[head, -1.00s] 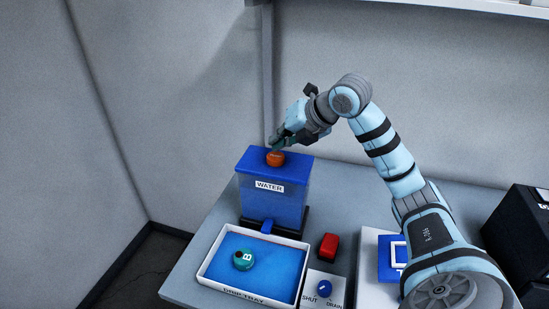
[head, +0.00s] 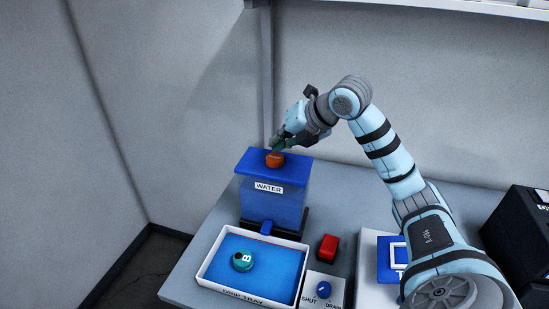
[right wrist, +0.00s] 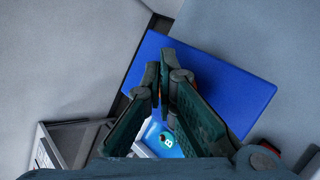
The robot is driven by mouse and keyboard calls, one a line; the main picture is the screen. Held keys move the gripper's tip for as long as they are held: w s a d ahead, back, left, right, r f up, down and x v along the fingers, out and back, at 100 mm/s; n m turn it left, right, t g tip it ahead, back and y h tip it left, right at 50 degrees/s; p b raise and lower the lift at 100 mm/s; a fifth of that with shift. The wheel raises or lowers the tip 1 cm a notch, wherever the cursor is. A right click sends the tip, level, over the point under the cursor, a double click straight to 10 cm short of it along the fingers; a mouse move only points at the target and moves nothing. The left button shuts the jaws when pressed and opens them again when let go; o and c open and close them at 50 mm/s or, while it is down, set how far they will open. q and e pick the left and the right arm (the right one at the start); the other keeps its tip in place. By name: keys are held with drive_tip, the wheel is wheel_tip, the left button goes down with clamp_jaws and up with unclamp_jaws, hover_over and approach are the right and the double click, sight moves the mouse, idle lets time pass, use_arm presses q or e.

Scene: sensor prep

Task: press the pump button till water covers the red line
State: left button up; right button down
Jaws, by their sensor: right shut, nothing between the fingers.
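The blue water tank (head: 272,205), labelled WATER, stands on the table with an orange-red pump button (head: 274,159) on its lid. My right gripper (head: 276,147) is shut and empty, fingertips pointing down at the button's top; I cannot tell whether they touch it. A teal piece marked B (head: 242,261) is in the white drip tray (head: 205,262), over a blue surface. I cannot make out the red line. My left gripper is not in view.
A red block (head: 328,247) and a SHUT/DRAIN panel with a blue knob (head: 323,289) are right of the tray. A black box (head: 515,235) stands at the far right. Walls enclose the left and back.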

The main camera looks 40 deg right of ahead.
sight(277, 156)
drive_tip(key=shift+f, duration=0.1)
drive_tip(key=shift+f, duration=0.35)
drive_tip(key=shift+f+b, duration=0.75)
drive_tip(key=shift+b, duration=0.05)
idle(0.6)
drive_tip(key=shift+r, duration=0.15)
drive_tip(key=shift+r+p, duration=1.05)
drive_tip(key=shift+p, duration=0.1)
drive_tip(key=shift+r, duration=0.1)
wheel_tip(277, 156, up, 5)
drive_tip(key=p, duration=0.5)
drive_tip(key=shift+w, duration=0.1)
